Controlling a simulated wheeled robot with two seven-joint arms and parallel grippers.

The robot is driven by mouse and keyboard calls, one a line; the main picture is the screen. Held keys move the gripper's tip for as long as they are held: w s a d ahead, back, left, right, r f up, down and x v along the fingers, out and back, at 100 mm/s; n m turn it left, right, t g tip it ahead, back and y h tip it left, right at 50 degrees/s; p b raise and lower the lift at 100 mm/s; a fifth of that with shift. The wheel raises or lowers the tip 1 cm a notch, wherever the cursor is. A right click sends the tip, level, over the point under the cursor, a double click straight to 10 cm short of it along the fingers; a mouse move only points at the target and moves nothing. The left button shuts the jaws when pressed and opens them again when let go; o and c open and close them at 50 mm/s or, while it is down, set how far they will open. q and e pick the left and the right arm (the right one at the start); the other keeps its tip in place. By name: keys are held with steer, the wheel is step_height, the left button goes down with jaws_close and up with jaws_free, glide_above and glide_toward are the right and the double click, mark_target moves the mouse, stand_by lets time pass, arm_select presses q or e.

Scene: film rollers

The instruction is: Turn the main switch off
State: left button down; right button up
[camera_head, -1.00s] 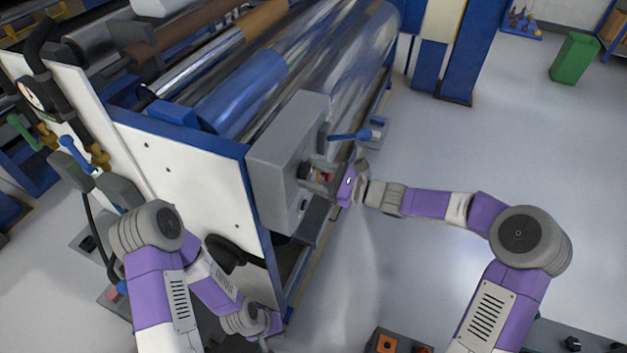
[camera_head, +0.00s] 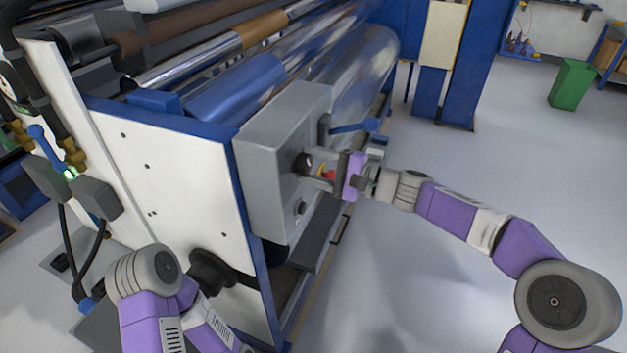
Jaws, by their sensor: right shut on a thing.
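The main switch (camera_head: 327,175), with red and yellow parts, sits on the side face of a grey control box (camera_head: 268,165) on the machine. My right gripper (camera_head: 322,171) reaches in from the right and is shut on the switch, with its fingers hiding much of it. A dark round knob (camera_head: 304,164) is just left of the fingertips.
A blue-handled lever (camera_head: 357,127) sticks out just above my right gripper. Another small knob (camera_head: 300,208) is lower on the box. Large film rollers (camera_head: 355,75) lie behind. The floor (camera_head: 450,150) to the right is clear up to a green bin (camera_head: 571,84).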

steer(key=shift+n+b, duration=0.9)
steer(key=shift+b, duration=0.15)
steer(key=o, duration=1.1)
steer(key=shift+c, duration=0.2)
steer(key=v, duration=0.7)
steer(key=shift+d, duration=0.25)
steer(key=shift+s, duration=0.1)
